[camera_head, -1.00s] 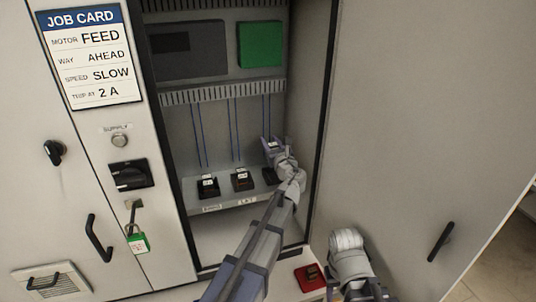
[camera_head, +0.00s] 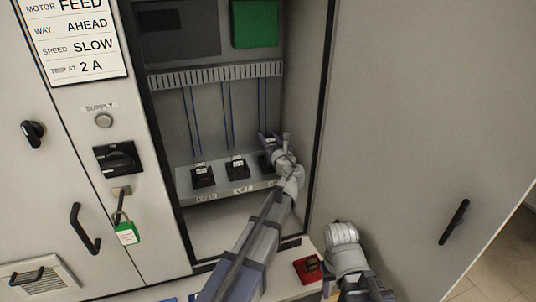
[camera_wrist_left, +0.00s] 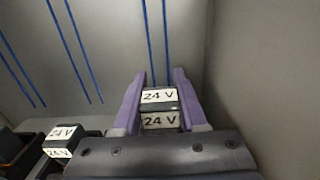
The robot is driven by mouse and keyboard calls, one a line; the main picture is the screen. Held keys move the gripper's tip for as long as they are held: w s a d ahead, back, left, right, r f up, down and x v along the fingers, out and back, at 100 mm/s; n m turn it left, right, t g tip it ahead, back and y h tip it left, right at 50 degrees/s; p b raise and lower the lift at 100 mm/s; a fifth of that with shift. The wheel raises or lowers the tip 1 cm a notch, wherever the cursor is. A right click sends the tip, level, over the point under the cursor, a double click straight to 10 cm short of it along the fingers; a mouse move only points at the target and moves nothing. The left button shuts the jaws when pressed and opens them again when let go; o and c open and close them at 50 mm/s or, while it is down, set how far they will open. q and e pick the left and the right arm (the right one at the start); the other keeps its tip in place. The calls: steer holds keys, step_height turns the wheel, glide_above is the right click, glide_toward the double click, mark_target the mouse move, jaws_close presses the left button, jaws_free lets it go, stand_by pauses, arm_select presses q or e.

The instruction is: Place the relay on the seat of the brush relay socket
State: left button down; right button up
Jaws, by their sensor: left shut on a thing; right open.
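My left gripper (camera_head: 268,143) reaches into the cabinet and is shut on a relay. In the left wrist view the relay (camera_wrist_left: 158,97) sits upright between the purple fingers, with a "24 V" label. A second "24 V" label shows just below it; I cannot tell whether it is on the relay or the socket. The rightmost socket (camera_head: 265,164) on the shelf is dark and mostly hidden by the gripper, its name label unreadable. The relay is over or at this socket; contact cannot be seen. My right gripper (camera_head: 328,290) is open outside the cabinet, low in view.
Two more sockets with relays, the left one (camera_head: 203,178) and the middle one (camera_head: 237,170), stand on the shelf (camera_head: 222,197). The cabinet's right wall is close to my left gripper. A red tray (camera_head: 307,268) with a dark piece lies beside my right gripper.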

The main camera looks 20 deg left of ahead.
arm_select(q)
steer(key=shift+f+b, duration=1.8)
steer(key=shift+f, duration=0.1)
steer(key=shift+f, duration=0.15)
steer(key=shift+c, duration=2.2)
jaws_free()
steer(key=shift+r, duration=0.3)
steer(key=v, duration=1.2)
